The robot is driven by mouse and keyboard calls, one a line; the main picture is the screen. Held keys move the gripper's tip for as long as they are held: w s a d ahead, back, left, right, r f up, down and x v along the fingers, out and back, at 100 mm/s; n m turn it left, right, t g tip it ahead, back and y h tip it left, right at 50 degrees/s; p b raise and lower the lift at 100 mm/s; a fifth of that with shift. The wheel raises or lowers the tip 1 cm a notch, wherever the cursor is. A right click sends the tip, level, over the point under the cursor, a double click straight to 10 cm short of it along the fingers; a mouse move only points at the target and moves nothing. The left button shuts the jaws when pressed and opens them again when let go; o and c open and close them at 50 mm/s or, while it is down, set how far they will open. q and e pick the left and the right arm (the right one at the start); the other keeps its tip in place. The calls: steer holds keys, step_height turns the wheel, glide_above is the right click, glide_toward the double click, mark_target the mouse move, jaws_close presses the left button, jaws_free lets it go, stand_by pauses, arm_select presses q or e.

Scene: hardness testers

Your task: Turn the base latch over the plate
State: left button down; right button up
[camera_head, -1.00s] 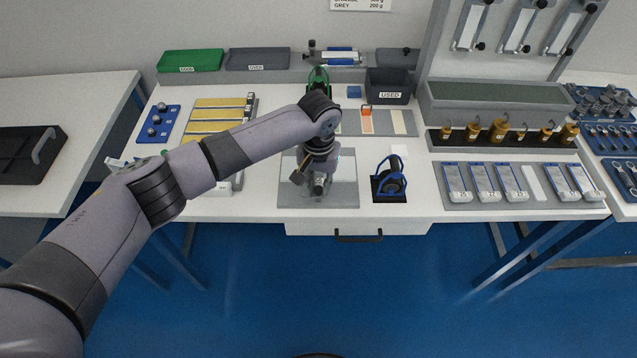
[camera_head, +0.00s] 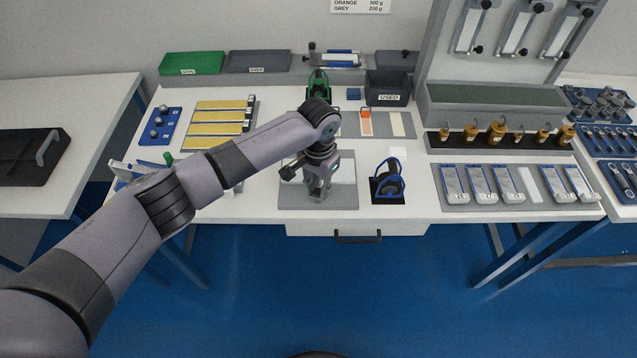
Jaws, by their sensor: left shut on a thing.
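My left gripper (camera_head: 317,192) points down over the grey base board (camera_head: 342,200) at the front middle of the bench. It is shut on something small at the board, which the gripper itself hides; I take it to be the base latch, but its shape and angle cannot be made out. A pale plate (camera_head: 346,166) lies on the board, partly behind the gripper and wrist. My right gripper does not show.
A blue-framed device (camera_head: 389,180) on a black pad stands just right of the board. Grey-blue testers (camera_head: 483,186) lie in a row farther right. Yellow strips (camera_head: 215,128) lie at the left. A dark USED bin (camera_head: 388,87) stands behind.

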arm_select(q)
steer(key=m, duration=0.2)
steer(key=shift+r+m+p, duration=0.15)
steer(key=shift+m+p, duration=0.25)
steer(key=m, duration=0.3)
steer(key=shift+m+p, duration=0.3)
steer(key=m, duration=0.3)
steer(key=shift+m, duration=1.6)
steer(key=shift+d, duration=0.1)
steer(key=c, duration=1.5)
jaws_free()
steer(key=shift+o, duration=0.2)
